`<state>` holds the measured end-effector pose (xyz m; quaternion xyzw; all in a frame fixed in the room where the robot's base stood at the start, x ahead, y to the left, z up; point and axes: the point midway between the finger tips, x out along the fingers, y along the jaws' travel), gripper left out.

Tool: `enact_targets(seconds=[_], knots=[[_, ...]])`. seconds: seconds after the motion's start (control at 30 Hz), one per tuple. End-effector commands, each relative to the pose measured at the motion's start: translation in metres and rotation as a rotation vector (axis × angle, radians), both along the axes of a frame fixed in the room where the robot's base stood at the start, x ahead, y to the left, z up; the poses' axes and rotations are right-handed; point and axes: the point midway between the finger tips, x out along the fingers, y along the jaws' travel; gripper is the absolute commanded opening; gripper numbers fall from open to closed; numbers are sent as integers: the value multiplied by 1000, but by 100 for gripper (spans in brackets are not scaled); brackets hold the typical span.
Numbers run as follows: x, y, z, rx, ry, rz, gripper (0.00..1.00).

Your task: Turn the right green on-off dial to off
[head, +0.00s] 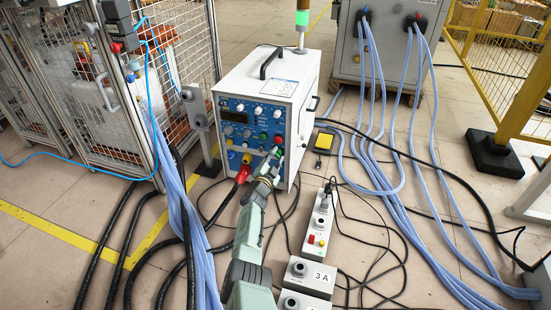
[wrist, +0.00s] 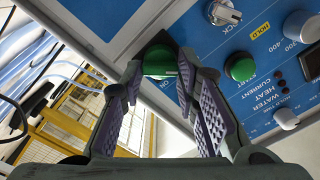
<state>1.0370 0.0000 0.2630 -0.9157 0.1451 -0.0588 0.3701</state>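The green on-off dial (wrist: 160,62) is on the blue front panel of a white heater box, near a panel edge in the wrist view. My gripper (wrist: 160,75) has its two purple-padded fingers apart, one on each side of the dial. A gap shows between the pads; whether the fingertips touch the dial I cannot tell. In the head view my gripper (head: 271,163) is at the lower right of the panel, and a green spot (head: 278,140) shows just above it. The dial's exact setting is not readable.
A green start button (wrist: 240,68) and a silver lock switch (wrist: 223,12) sit beside the dial. A red plug (head: 243,174) with a cable is left of my gripper. The white box (head: 290,88) stands on the floor. Blue hoses (head: 385,130) and black cables lie around it.

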Motion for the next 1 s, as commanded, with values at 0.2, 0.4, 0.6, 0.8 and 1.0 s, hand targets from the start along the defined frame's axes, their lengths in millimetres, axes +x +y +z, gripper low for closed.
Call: enact_targets(seconds=[0.2,0.4,0.6,0.8,1.0], knots=[[0,0,0,1,0,0,45],[0,0,0,2,-1,0,48],[0,0,0,19,-6,0,48],[0,-1,-2,183,-59,0,48],[0,-1,-3,476,-156,1,48]])
